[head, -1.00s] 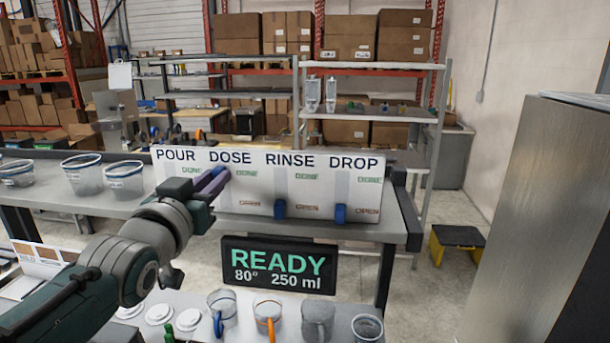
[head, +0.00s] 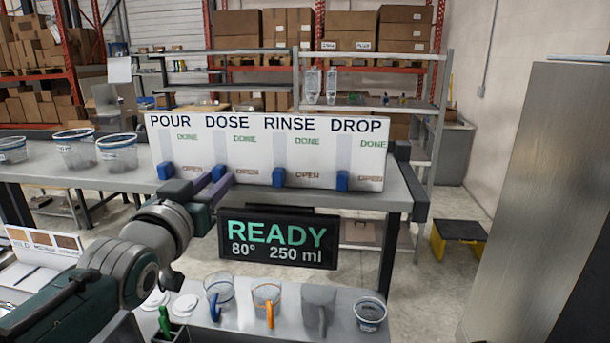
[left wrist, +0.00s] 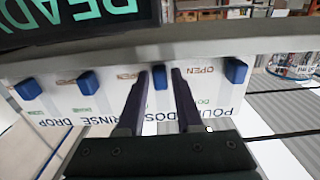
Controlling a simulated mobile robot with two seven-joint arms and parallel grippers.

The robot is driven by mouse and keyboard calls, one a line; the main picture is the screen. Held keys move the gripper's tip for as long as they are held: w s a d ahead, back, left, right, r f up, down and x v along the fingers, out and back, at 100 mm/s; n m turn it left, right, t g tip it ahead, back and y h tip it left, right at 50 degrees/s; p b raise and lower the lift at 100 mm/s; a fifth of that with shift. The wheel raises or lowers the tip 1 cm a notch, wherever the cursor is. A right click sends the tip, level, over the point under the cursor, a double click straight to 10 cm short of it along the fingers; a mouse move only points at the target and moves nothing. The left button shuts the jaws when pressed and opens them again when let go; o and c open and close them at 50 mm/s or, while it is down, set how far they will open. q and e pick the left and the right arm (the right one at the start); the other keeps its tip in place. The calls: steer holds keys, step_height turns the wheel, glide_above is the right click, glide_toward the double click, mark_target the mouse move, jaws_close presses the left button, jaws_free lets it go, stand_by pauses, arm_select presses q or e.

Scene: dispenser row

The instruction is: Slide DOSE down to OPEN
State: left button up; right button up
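The white panel (head: 320,155) has four lanes headed POUR, DOSE, RINSE and DROP, with DONE high and OPEN low. The blue DOSE slider (head: 219,172) is at the low end of its lane, level with the OPEN marks and the other sliders. My left gripper (head: 219,184) is at the panel's lower edge by this slider. In the left wrist view, which is upside down, the two fingers stand apart on either side of the DOSE slider (left wrist: 160,77), with small gaps seeming to show beside it. My right gripper is not in view.
The POUR (head: 166,171), RINSE (head: 279,177) and DROP (head: 342,181) sliders are close by on the panel. A READY display (head: 277,240) hangs below. Several cups, one a clear cup (head: 369,313), stand on the front counter.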

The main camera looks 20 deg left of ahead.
arm_select(q)
steer(key=shift+o, duration=1.2)
steer(key=shift+r, duration=0.15)
steer(key=b+v, duration=0.1)
steer(key=v, duration=0.9)
steer(key=shift+a, duration=0.1)
